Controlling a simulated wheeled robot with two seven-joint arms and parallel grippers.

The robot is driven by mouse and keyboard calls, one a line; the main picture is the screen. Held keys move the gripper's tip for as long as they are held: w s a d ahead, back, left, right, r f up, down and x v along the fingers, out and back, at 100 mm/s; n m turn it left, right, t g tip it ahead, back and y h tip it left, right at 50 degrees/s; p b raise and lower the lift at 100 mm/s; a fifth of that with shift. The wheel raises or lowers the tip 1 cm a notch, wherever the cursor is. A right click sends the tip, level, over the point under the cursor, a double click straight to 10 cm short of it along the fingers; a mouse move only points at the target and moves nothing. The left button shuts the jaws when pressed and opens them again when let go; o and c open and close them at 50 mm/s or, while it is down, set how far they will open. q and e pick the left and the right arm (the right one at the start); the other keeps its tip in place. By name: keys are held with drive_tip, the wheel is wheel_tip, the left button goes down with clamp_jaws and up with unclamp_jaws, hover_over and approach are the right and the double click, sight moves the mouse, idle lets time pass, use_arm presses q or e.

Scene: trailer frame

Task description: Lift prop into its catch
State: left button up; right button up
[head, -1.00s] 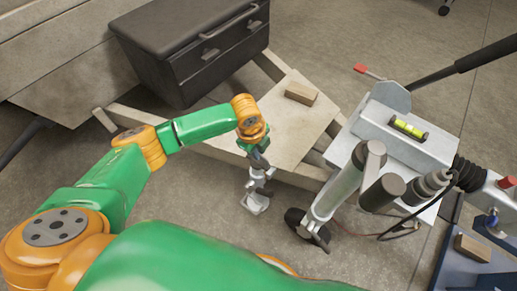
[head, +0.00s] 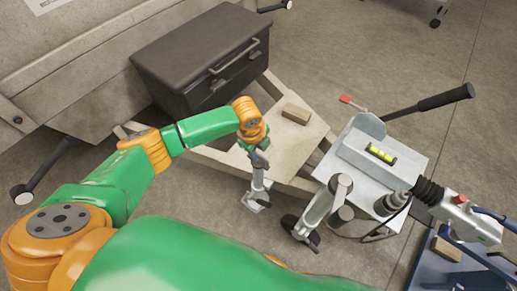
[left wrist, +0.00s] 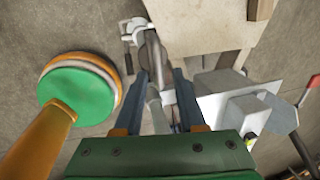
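The prop (head: 259,185) is a short silver leg with a flat foot plate. It stands roughly upright beside the trailer's front frame beam, its foot at or near the floor. My left gripper (head: 259,157) is at the prop's upper part. In the left wrist view the two fingers (left wrist: 161,82) stand apart, one on each side of the prop's grey tube (left wrist: 152,52). Whether both fingers press on the tube cannot be told. The prop's foot (left wrist: 133,29) shows beyond the fingertips. I cannot make out the catch. My right gripper is not in view.
The jockey wheel (head: 301,232) and its post stand right of the prop. A light metal hitch cover (head: 362,153) with a yellow-green level (head: 381,154) and a black-handled lever (head: 440,98) lie further right.

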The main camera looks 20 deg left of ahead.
use_arm(q)
drive_tip(key=shift+f, duration=0.1)
drive_tip(key=p+v, duration=0.2)
drive_tip(key=v, duration=0.5)
